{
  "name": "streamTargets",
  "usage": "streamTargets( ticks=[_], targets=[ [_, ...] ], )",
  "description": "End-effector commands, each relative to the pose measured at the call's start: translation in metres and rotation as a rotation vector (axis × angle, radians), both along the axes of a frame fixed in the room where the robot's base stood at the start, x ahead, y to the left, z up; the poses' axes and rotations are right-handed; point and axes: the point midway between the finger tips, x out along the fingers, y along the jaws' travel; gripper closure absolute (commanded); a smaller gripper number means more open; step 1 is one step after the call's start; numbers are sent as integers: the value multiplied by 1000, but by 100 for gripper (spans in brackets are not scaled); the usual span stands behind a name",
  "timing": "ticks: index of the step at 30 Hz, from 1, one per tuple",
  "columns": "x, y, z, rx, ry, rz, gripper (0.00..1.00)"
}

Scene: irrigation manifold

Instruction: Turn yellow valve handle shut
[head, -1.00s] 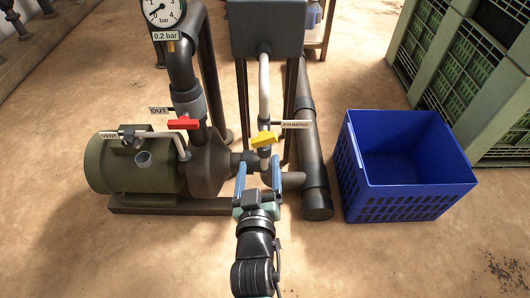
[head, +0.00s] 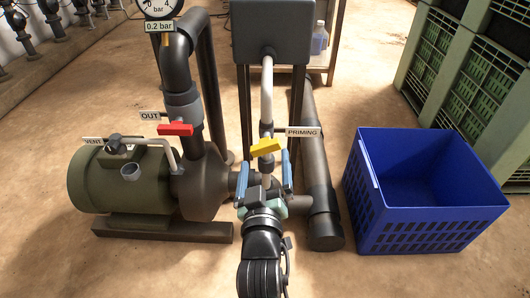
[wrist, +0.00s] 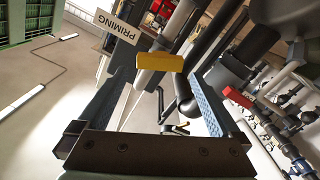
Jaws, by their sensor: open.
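The yellow valve handle (head: 266,147) sits on the thin priming pipe beside a tag reading PRIMING (head: 303,132). It lies roughly crosswise to that pipe. My gripper (head: 264,174) is open and empty, its two blue fingers pointing toward the handle from just in front of it. In the wrist view the handle (wrist: 160,62) shows between the fingertips, beyond them, and I see no contact. The handle's far side is hidden.
A red handle (head: 175,129) by the OUT tag and the green pump (head: 120,185) stand left. A thick dark pipe (head: 318,180) runs close on the right, with a blue crate (head: 420,225) beyond it. A grey box (head: 272,30) stands above the priming pipe.

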Motion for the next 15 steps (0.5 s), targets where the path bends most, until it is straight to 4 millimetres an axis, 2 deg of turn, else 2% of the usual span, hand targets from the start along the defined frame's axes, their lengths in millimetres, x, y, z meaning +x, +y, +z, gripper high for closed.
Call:
streamTargets(
  ticks=[1,6,15],
  targets=[
    [10,0,-2,0,-6,-1,0],
    [36,0,-2,1,-4,0,0],
    [59,0,-1,0,-1,0,0]
  ],
)
